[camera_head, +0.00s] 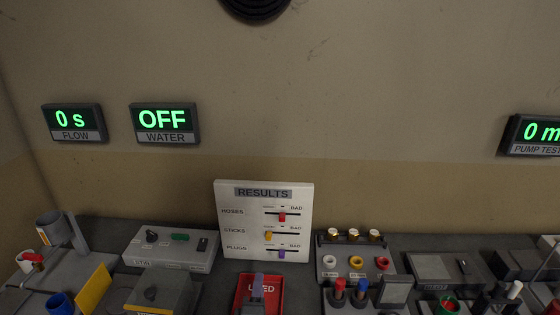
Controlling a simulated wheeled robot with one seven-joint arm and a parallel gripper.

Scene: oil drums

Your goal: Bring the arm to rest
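My arm and my gripper are not seen in the head view, so the gripper's state and place are hidden from me. The dark bench top (110,240) runs along the foot of a beige wall, with equipment on it. A white RESULTS board (264,218) stands at the back middle, with slider rows for hoses, sticks and plugs. A red tray marked USED (243,295) lies in front of it, with a grey upright piece (259,285) at its middle.
Wall displays read 0 s for flow (72,120) and OFF for water (164,120); a pump test display (535,132) is cut off at right. A grey control box (170,250) and a connector rack (352,262) flank the board. Both bench ends are crowded.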

